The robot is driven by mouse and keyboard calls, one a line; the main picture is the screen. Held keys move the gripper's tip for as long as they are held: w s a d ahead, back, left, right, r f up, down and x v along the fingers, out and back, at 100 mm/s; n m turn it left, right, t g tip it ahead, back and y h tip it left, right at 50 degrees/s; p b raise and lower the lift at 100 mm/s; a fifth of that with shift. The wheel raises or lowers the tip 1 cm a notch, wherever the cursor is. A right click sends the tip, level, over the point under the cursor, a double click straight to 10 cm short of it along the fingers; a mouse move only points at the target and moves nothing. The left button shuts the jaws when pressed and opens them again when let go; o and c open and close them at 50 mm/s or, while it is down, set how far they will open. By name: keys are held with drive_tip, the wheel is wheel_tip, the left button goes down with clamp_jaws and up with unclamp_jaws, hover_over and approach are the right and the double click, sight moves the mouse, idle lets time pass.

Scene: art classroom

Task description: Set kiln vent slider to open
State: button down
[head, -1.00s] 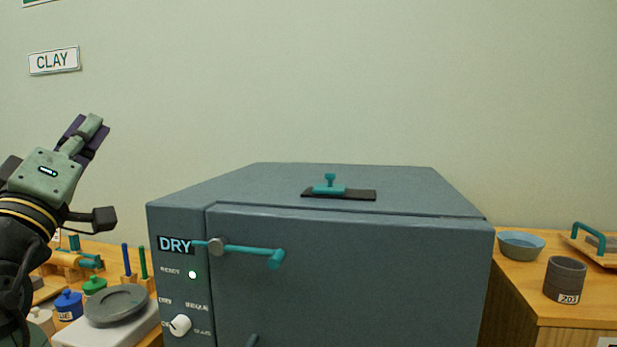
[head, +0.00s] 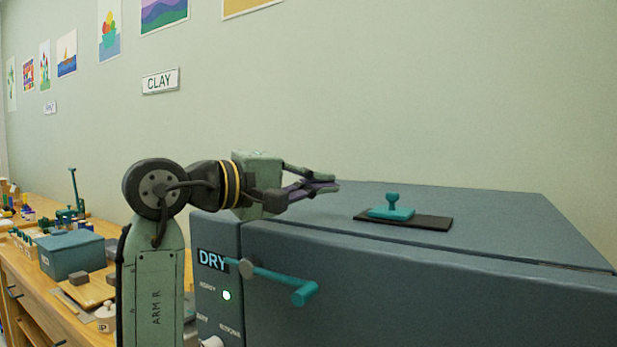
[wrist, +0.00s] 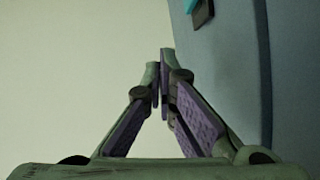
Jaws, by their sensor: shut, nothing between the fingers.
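The kiln (head: 440,285) is a blue-grey box with a flat top. The teal vent slider (head: 391,208) has an upright knob and sits on a dark slot plate (head: 432,222) on the kiln's top, toward the plate's left end. My gripper (head: 335,186) is shut and empty, to the left of the slider and apart from it, pointing right over the kiln top's left part. In the wrist view my fingertips (wrist: 167,58) meet, and a bit of the teal slider (wrist: 190,4) and the plate's dark end (wrist: 203,14) show at the top edge.
A wooden bench (head: 30,268) with a blue-grey box (head: 70,255) and small items stands at the left. The wall is behind; space above the kiln is clear.

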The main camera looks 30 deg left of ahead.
sight(397, 213)
drive_tip(key=x, duration=0.4)
drive_tip(key=shift+r+p, duration=0.1)
drive_tip(key=shift+p, duration=0.3)
drive_tip(key=d, duration=0.3)
drive_tip(key=shift+w+f+p, duration=0.1)
drive_tip(key=shift+f+p, duration=0.25)
drive_tip(key=shift+d+f, duration=0.15)
drive_tip(key=shift+d, duration=0.45)
drive_tip(key=d, duration=0.5)
drive_tip(key=shift+d, duration=0.3)
drive_tip(key=shift+s, duration=0.2)
drive_tip(key=shift+w, duration=0.1)
